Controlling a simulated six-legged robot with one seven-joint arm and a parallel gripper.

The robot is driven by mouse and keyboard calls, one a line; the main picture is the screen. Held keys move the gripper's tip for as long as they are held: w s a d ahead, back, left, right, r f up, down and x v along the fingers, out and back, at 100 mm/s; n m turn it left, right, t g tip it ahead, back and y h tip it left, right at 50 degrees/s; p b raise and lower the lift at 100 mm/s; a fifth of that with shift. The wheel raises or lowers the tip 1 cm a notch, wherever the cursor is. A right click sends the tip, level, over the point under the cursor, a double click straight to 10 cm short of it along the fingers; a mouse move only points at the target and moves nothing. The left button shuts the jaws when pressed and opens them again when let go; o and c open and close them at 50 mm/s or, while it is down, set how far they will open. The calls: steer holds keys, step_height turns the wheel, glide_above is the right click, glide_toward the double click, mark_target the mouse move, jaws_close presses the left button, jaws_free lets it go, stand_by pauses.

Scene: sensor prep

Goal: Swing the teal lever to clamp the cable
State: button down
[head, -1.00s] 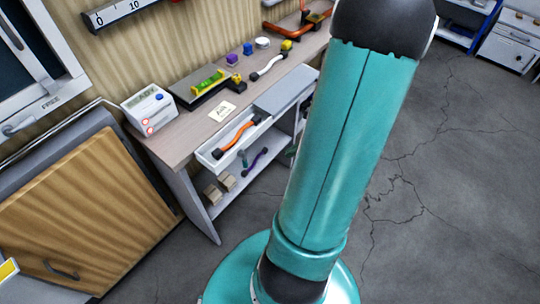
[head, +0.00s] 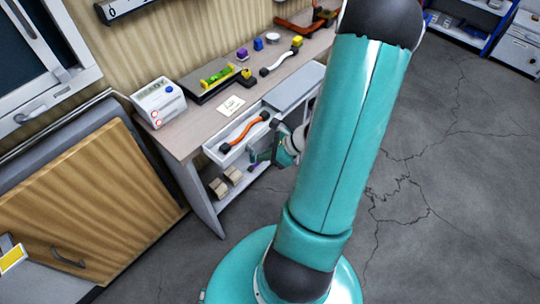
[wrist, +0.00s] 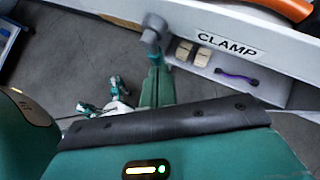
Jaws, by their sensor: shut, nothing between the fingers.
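The orange cable (head: 243,131) with black ends lies in the white open drawer (head: 214,152) at the bench front. In the wrist view its orange part (wrist: 288,8) shows at the top right. A grey rounded knob (wrist: 152,32) stands at the drawer front, left of the CLAMP label (wrist: 227,43). The teal lever cannot be clearly told from my teal fingers below this knob. My gripper (wrist: 158,72) is shut and empty, its fingertips just below the knob. In the head view my gripper (head: 258,156) is close in front of the drawer. Contact cannot be told.
The bench top (head: 200,131) holds a white READY box (head: 158,101), a green level (head: 216,76), a paper note (head: 231,105) and several small blocks. Boxes (head: 219,187) sit on the lower shelf. Floor at right is clear.

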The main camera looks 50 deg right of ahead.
steer(key=shift+a+f+m+y, duration=0.2)
steer(key=shift+m+y, duration=0.1)
steer(key=shift+y, duration=0.4)
stand_by(0.5)
steer(key=a+m+t+y, duration=0.1)
steer(key=y, duration=0.1)
steer(key=a+m+t+y, duration=0.1)
steer(key=m+y, duration=0.1)
steer(key=y, duration=0.1)
steer(key=a+m+t+y, duration=0.1)
steer(key=a+m+y, duration=0.1)
steer(key=y, duration=0.1)
steer(key=shift+r, duration=0.25)
stand_by(0.6)
steer(key=shift+s+f, duration=0.1)
steer(key=shift+s, duration=0.05)
steer(key=s+d+f, duration=0.4)
steer(key=s+d, duration=0.4)
steer(key=s, duration=0.1)
steer(key=shift+d, duration=0.2)
stand_by(0.6)
